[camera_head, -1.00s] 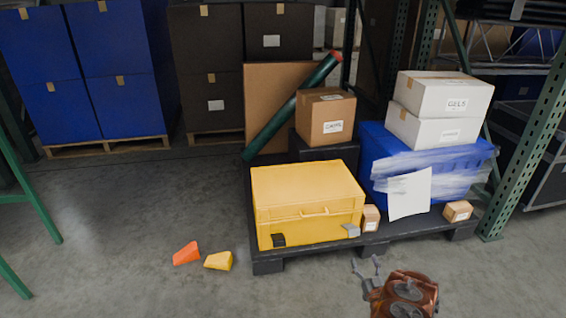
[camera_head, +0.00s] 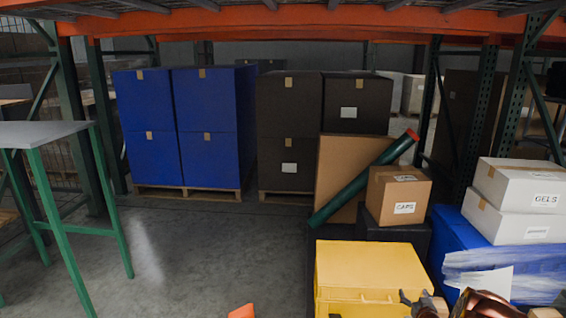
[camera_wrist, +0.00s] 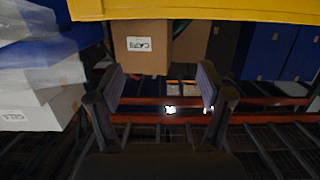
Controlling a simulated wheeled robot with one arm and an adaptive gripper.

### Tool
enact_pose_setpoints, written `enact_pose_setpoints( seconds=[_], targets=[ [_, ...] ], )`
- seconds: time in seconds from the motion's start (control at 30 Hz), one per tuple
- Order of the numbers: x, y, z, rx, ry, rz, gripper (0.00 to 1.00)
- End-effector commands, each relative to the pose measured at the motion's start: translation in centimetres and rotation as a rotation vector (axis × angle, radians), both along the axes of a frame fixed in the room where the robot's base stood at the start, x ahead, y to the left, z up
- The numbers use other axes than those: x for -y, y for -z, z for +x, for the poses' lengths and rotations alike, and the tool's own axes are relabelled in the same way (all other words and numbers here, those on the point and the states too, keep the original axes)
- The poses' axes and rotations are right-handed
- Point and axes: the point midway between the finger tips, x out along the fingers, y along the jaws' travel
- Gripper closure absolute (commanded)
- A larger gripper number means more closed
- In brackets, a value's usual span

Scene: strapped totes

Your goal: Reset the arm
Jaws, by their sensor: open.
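My gripper (camera_head: 420,301) shows at the bottom right of the head view, in front of the lower right part of the yellow tote (camera_head: 345,265). In the wrist view my gripper (camera_wrist: 162,88) has its two fingers wide apart with nothing between them. The wrist picture appears upside down, with the yellow tote (camera_wrist: 190,9) along its top edge. The blue tote (camera_head: 455,225) with clear wrap and a white sheet (camera_head: 487,284) stands right of the yellow tote. The lower part of the yellow tote is cut off by the frame.
A CAPS carton (camera_head: 397,197) and a green tube (camera_head: 360,182) stand behind the yellow tote. White cartons (camera_head: 520,186) sit on the blue tote. A grey-topped table (camera_head: 45,134) with green legs stands left. An orange wedge (camera_head: 242,311) lies on the floor; the floor at left centre is clear.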

Motion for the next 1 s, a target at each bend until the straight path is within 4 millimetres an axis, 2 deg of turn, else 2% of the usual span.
enact_pose_setpoints(
  seconds=[0.03,0.23,0.5,0.77,1.0],
  targets=[
    [-0.6,-2.3,0.5,-0.021,-0.001,0.000,0.21],
    [-2.7,-7.6,1.1,-0.133,-0.002,0.006,0.21],
    [-6.2,-14.5,0.1,-0.291,-0.008,0.015,0.21],
    [-9.8,-20.9,-2.9,-0.449,-0.013,0.023,0.21],
    [-13.1,-26.8,-7.0,-0.590,-0.017,0.028,0.21]
  ],
)
